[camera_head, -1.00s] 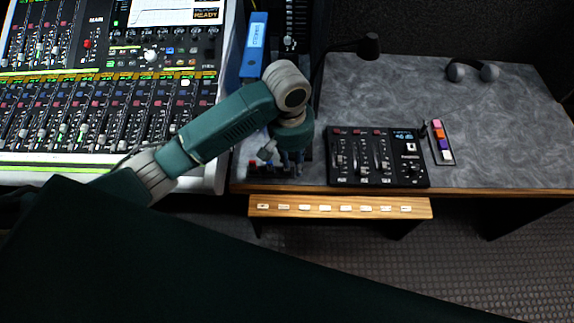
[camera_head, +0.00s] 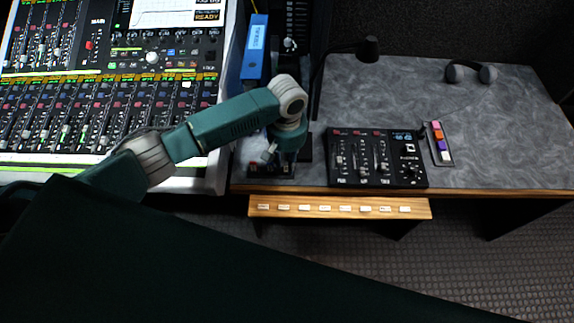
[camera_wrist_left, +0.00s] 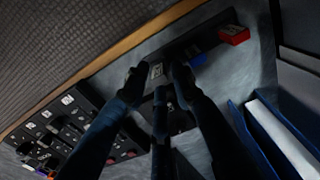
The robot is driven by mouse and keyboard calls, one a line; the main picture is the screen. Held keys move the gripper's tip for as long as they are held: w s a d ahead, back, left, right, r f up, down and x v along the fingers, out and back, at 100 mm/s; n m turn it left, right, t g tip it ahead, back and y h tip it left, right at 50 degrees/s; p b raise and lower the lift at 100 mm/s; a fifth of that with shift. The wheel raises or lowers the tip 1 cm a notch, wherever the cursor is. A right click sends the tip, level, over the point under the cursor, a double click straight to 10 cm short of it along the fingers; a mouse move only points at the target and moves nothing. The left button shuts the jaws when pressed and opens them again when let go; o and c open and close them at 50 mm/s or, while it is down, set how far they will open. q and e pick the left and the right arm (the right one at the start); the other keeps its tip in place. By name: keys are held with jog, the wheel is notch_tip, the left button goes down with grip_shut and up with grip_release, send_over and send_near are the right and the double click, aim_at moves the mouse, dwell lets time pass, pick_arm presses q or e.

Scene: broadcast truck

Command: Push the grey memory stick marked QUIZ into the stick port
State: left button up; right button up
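My left gripper (camera_head: 272,160) points down over a dark holder strip (camera_head: 259,169) near the desk's front edge. In the left wrist view its dark fingers (camera_wrist_left: 158,82) are spread, one on each side of a small grey stick with a pale label (camera_wrist_left: 156,71). Gaps seem to show beside the stick; its marking is not legible. A blue stick (camera_wrist_left: 198,59) and a red stick (camera_wrist_left: 236,34) stand farther along the same strip (camera_wrist_left: 178,50). I cannot make out the stick port clearly. My right gripper is not in view.
A black fader panel (camera_head: 376,158) lies right of the gripper, with a strip of coloured pieces (camera_head: 440,145) beyond it. A large mixing console (camera_head: 100,110) is at left, a blue binder (camera_head: 255,48) behind. The right of the desk (camera_head: 500,130) is mostly clear.

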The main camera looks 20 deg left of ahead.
pick_arm(q)
jog(key=shift+f, duration=0.65)
grip_shut()
jog(key=shift+r, duration=0.1)
